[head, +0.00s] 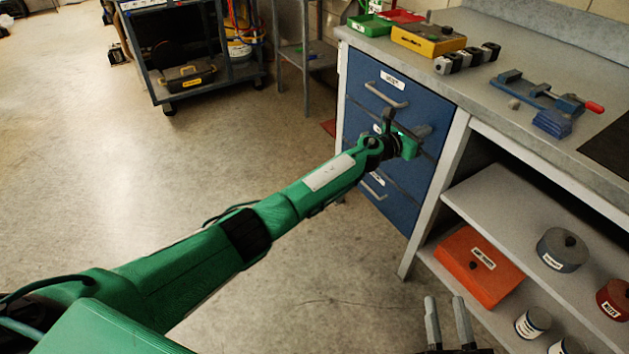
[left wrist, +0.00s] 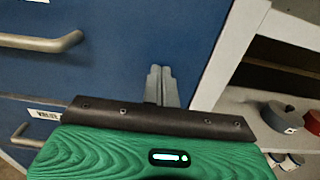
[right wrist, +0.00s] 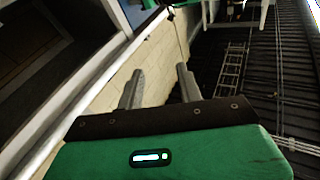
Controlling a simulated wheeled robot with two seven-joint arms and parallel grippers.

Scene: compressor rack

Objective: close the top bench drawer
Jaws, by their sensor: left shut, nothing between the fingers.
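The top bench drawer (head: 365,92) has a blue front with a white label and a grey bar handle (head: 386,96). In the head view its front looks about flush with the bench frame; a small gap cannot be ruled out. My left gripper (head: 424,131) is shut and empty, at the lower right part of the drawer front. In the left wrist view its fingertips (left wrist: 161,70) point at the blue front (left wrist: 125,60), right of the handle (left wrist: 45,42); contact cannot be told. My right gripper (head: 447,304) is open and empty, low before the shelves; its fingers show apart in the right wrist view (right wrist: 158,73).
More blue drawers sit below, partly hidden by my left arm. The benchtop (head: 480,92) holds a yellow bin (head: 428,40) and a blue vise (head: 540,95). Open shelves at right hold an orange box (head: 478,264) and cans. The floor at left is clear; a cart (head: 190,85) stands behind.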

